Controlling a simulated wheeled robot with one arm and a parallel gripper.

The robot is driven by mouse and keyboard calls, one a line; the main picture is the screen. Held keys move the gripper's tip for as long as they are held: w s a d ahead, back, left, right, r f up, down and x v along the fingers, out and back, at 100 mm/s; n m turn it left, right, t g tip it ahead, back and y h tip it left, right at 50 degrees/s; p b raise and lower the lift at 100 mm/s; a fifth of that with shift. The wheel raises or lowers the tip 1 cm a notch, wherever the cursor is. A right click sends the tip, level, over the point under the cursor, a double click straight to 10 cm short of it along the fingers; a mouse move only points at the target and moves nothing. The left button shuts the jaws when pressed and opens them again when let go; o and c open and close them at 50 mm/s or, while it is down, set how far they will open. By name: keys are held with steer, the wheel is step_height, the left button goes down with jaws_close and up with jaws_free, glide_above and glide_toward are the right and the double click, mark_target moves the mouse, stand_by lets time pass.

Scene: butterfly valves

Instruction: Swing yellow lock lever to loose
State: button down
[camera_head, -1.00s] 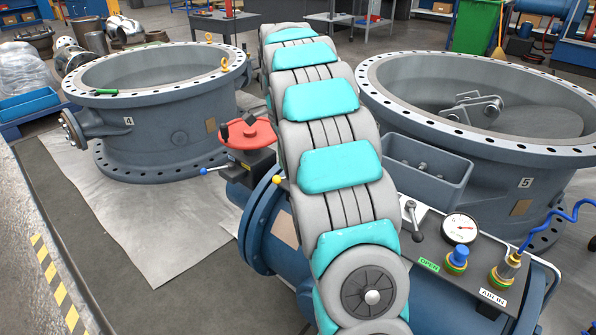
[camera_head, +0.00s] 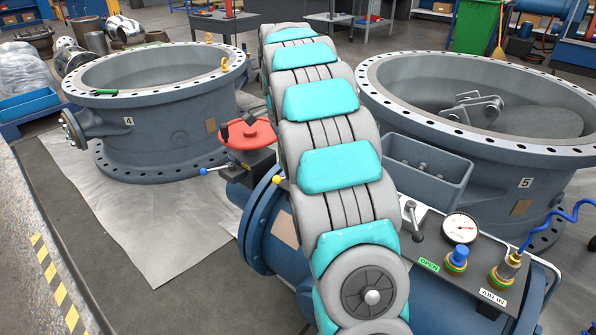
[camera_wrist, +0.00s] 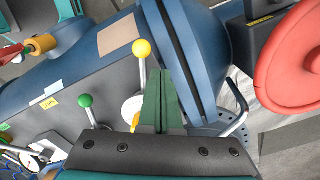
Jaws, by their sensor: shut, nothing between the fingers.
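The yellow lock lever has a yellow ball knob (camera_wrist: 141,48) on a thin metal stem. In the wrist view it stands on the dark panel, just left of my gripper (camera_wrist: 163,76). The lever's base, by a pale round plate, is partly hidden by my gripper. My gripper is shut and empty, its green fingers together to the right of the stem; I cannot tell whether they touch it. In the head view a yellow knob (camera_head: 276,179) shows at the left edge of my arm, which hides my gripper and most of the panel.
A green-knobbed lever (camera_wrist: 85,101) stands left of the yellow one. A blue flange (camera_wrist: 188,50) and a red handwheel (camera_wrist: 292,62) lie to the right. In the head view, a pressure gauge (camera_head: 461,228) and large valve bodies (camera_head: 160,115) stand around my arm.

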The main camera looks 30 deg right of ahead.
steer(key=shift+f, duration=0.1)
stand_by(0.3)
steer(key=shift+f+b, duration=0.3)
steer(key=shift+f, duration=1.55)
steer(key=shift+s+f, duration=0.1)
steer(key=shift+s, duration=0.1)
